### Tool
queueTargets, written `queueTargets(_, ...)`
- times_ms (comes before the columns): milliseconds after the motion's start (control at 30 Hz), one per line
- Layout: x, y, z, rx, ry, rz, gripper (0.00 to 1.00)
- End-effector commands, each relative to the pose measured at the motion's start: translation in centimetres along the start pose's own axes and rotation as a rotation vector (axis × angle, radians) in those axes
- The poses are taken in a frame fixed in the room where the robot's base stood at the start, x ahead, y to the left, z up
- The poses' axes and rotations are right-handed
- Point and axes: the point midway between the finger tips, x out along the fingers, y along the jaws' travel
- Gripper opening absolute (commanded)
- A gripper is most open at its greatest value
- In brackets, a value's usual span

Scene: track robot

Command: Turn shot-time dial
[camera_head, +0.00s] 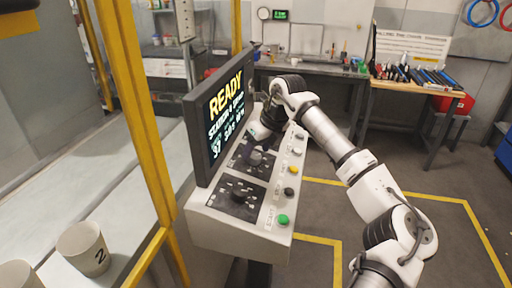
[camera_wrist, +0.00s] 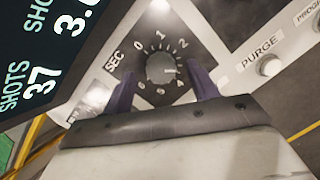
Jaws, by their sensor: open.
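The dial marked SEC (camera_wrist: 161,67) is a dark round knob on a black plate with numbers around it. Its light pointer mark faces right, toward the 3-to-4 side of the scale. My gripper (camera_wrist: 161,74) is open, with one purple finger on each side of the knob; I cannot tell whether they touch it. In the head view my gripper (camera_head: 262,130) is low over the far part of the sloped control panel (camera_head: 215,214), and the dial under it is hidden. Two other black knobs, a middle one (camera_head: 257,157) and a near one (camera_head: 238,194), show on the panel.
A screen (camera_head: 222,112) reading READY stands along the panel's left side, close to my gripper. Buttons line the right edge, including a green one (camera_head: 283,219) and PURGE (camera_wrist: 271,65). A yellow post (camera_head: 148,120) and a cup marked 2 (camera_head: 84,249) are at left.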

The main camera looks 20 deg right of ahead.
Motion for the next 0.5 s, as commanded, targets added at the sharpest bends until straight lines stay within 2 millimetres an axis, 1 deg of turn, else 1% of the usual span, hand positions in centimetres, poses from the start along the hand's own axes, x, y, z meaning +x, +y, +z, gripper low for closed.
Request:
queueTargets(100, 1.1, 0.0, 0.0, 0.000, 0.000, 0.001, 0.59)
queueTargets(200, 1.6, 0.0, 0.0, -0.001, 0.000, 0.000, 0.59)
queueTargets(467, 1.9, 0.0, 0.0, 0.000, 0.000, -0.001, 0.59)
queueTargets(500, 1.9, 0.0, 0.0, 0.000, 0.000, -0.001, 0.57)
